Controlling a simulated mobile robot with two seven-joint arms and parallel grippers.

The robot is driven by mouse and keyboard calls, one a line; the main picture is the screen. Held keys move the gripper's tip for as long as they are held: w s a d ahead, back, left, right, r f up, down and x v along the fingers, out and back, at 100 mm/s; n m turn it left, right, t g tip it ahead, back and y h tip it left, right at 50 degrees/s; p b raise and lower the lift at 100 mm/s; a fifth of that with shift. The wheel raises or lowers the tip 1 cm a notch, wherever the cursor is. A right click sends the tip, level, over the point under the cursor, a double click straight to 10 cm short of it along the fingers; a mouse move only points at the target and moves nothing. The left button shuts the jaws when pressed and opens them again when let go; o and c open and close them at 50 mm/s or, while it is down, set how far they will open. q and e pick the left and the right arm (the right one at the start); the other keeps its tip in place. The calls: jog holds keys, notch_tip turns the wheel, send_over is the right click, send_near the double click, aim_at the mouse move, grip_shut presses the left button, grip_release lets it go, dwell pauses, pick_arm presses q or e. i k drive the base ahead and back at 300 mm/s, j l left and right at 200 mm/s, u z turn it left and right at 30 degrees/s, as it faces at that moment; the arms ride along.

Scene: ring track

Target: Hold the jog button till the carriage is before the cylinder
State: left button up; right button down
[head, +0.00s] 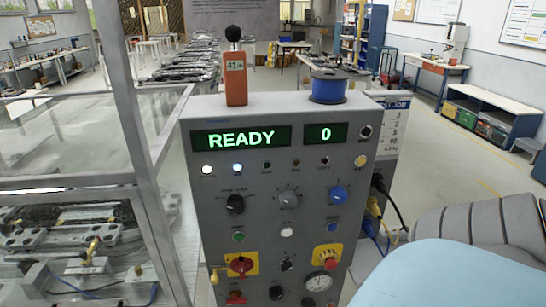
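A grey control panel (267,190) stands in the middle of the head view. Its green displays read READY (241,138) and 0 (326,134). A green button (238,236), a white button (287,231) and a blue button (331,227) sit in a row below the knobs. The labels are too small to read, so I cannot tell which is the jog button. Metal track parts (75,240) show behind the clear guard at the lower left. I cannot pick out the carriage or the cylinder there. Neither gripper is in view.
A metal guard frame (140,130) with clear panes stands left of the panel. An orange device (235,78) and a blue spool (328,87) sit on the panel top. A red emergency knob (328,255) is at its lower right. Cables (378,215) hang on its right side.

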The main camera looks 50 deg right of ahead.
aim_at(287, 232)
jog(key=i+j, duration=0.3)
jog(key=j+z, duration=0.1)
jog(key=z, duration=1.5)
